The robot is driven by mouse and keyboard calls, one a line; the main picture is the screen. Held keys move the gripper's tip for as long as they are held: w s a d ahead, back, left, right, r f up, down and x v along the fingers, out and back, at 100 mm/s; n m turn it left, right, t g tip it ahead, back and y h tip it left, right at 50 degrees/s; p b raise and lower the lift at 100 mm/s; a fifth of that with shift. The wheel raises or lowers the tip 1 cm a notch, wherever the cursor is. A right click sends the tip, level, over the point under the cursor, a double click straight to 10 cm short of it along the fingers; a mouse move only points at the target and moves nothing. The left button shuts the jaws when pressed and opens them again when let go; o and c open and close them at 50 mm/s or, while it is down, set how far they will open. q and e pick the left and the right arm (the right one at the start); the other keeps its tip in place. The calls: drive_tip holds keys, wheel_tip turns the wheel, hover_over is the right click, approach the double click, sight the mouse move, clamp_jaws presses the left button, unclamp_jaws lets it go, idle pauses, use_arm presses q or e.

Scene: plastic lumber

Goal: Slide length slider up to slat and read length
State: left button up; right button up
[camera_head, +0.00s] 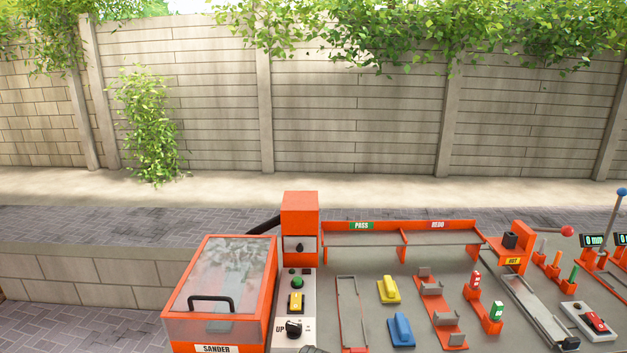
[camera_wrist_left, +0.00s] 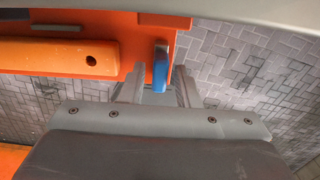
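In the left wrist view, an orange slat (camera_wrist_left: 60,57) with a dark round hole near its right end lies at the left. To its right, a blue tab (camera_wrist_left: 160,68) stands at the edge of an orange fixture (camera_wrist_left: 135,22); it may be the length slider's handle. My left gripper (camera_wrist_left: 159,88) has its fingers apart, on either side of the tab's lower end. I see a gap beside the tab; contact is unclear. No length reading is legible in the left wrist view. My right gripper is not in view.
In the head view, the bench holds a sander (camera_head: 215,290), a control panel (camera_head: 294,305), a PASS/REDO rack (camera_head: 400,228), yellow (camera_head: 388,290) and blue (camera_head: 401,330) blocks, and a display (camera_head: 594,240) at the right. A wall (camera_head: 350,110) stands behind.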

use_arm(q)
clamp_jaws()
drive_tip(key=shift+a, duration=0.1)
drive_tip(key=shift+a+p, duration=0.95)
drive_tip(key=shift+a, duration=0.2)
drive_tip(key=shift+a+p, duration=0.3)
drive_tip(key=shift+a, duration=0.45)
drive_tip(key=shift+a+p, duration=0.6)
drive_tip(key=shift+a, duration=0.35)
drive_tip(key=shift+o, duration=1.8)
unclamp_jaws()
